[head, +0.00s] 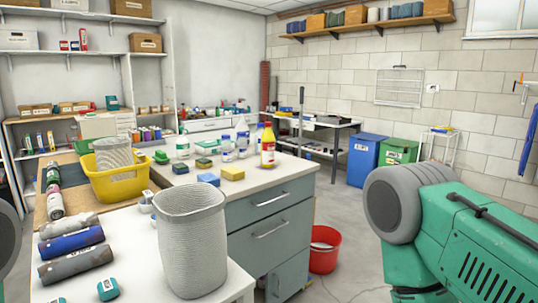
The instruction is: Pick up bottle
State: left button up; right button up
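Several bottles stand upright on the white counter (285,172). A yellow bottle (267,148) with a red label stands nearest the counter's right side. The frame does not show which bottle the task means.
A grey ribbed bin (191,240) stands on the near white surface, beside rolled cylinders (72,242). A yellow basket (117,183) is behind it. Sponges (232,173) lie before the bottles. A red bucket (324,250) stands on the floor by the grey drawers (270,232).

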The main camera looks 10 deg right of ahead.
aim_at(268, 139)
jog(key=i+l, duration=0.15)
jog(key=l, duration=0.2)
jog(key=i+l, duration=0.1)
jog(key=l, duration=0.25)
jog(key=i+l, duration=0.15)
jog(key=l, duration=0.2)
jog(key=i+l, duration=0.1)
jog(key=l, duration=0.25)
jog(key=i+l, duration=0.15)
jog(key=l, duration=0.2)
jog(key=i+l, duration=0.1)
jog(key=l, duration=0.25)
